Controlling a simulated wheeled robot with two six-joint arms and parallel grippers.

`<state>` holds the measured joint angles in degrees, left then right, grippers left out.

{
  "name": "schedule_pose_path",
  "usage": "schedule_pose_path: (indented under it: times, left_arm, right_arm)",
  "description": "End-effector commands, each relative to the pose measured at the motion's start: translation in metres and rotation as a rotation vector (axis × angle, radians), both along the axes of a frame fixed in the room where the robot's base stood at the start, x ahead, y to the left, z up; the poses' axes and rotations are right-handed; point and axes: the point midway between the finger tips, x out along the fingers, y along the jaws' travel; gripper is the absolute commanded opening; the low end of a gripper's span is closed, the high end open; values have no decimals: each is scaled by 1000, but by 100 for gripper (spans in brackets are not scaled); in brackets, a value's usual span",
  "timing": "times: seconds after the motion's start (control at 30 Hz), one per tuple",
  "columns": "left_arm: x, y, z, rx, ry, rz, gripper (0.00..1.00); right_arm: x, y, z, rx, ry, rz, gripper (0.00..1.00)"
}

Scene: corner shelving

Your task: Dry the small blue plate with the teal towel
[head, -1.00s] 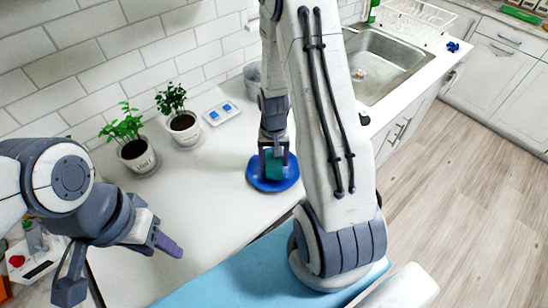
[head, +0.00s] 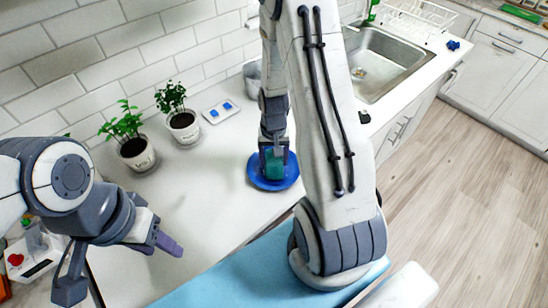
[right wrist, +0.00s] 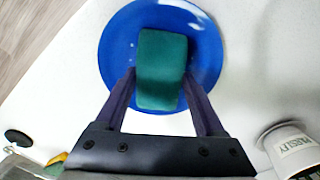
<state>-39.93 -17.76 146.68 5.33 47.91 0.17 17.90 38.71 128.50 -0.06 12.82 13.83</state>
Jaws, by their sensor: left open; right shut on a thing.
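The small blue plate (head: 258,181) lies flat on the white counter, partly hidden by my right arm in the head view. It also shows in the right wrist view (right wrist: 119,45), with a few pale specks on its surface. The teal towel (right wrist: 162,68) is a folded block between the fingers of my right gripper (right wrist: 160,88). My right gripper is shut on the towel and holds it down over the plate; the towel appears to touch the plate. My left gripper (head: 122,268) is open and empty at the lower left, away from the plate.
Two potted plants (head: 137,154) (head: 184,127) stand along the tiled wall. Near them lies a white holder with blue squares (head: 220,111). A grey pot (head: 252,75) is behind my right arm. A sink (head: 385,60) and dish rack (head: 420,15) are beyond. The counter left of the plate is clear.

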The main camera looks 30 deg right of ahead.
Motion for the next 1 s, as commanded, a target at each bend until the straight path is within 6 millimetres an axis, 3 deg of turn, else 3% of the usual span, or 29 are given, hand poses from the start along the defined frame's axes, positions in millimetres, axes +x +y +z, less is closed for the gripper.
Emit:
schedule_pose_path:
  times: [0.67, 1.0]
  left_arm:
    - [0, 0, -7, 0, 0, 0, 50]
    - [0, 0, -3, 0, 0, 0, 50]
  right_arm:
    - [0, 0, -9, 0, 0, 0, 27]
    - [12, 1, -8, -1, -1, 0, 27]
